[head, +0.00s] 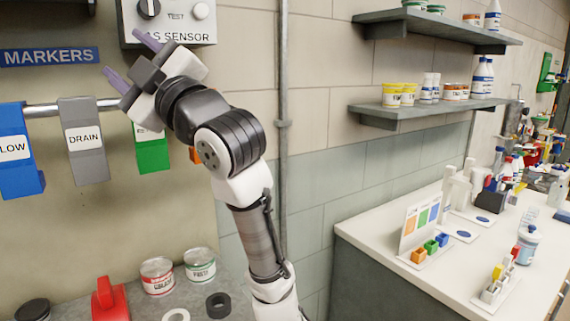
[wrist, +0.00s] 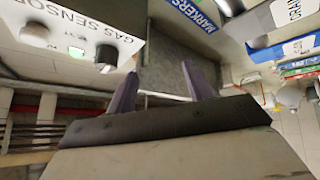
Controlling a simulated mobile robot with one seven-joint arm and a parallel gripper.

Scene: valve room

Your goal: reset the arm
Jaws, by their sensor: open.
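My gripper (head: 128,60) is at the upper left of the head view, with its two purple fingers spread apart and nothing between them. It is in front of the wall, just below the gas sensor box (head: 170,22) and above the marker rail (head: 70,107). In the wrist view my gripper (wrist: 163,82) shows both fingers apart and empty, with the gas sensor box (wrist: 75,40) at the left and the blue MARKERS sign (wrist: 195,14) at the top. My arm rises from the bottom of the head view and partly hides a green marker (head: 152,152).
A blue marker (head: 18,150) and a grey DRAIN marker (head: 85,140) hang on the rail. Cans (head: 158,276) and a red object (head: 110,298) stand on the grey bench below. Shelves (head: 425,110) and a white counter (head: 400,240) with several items are at the right.

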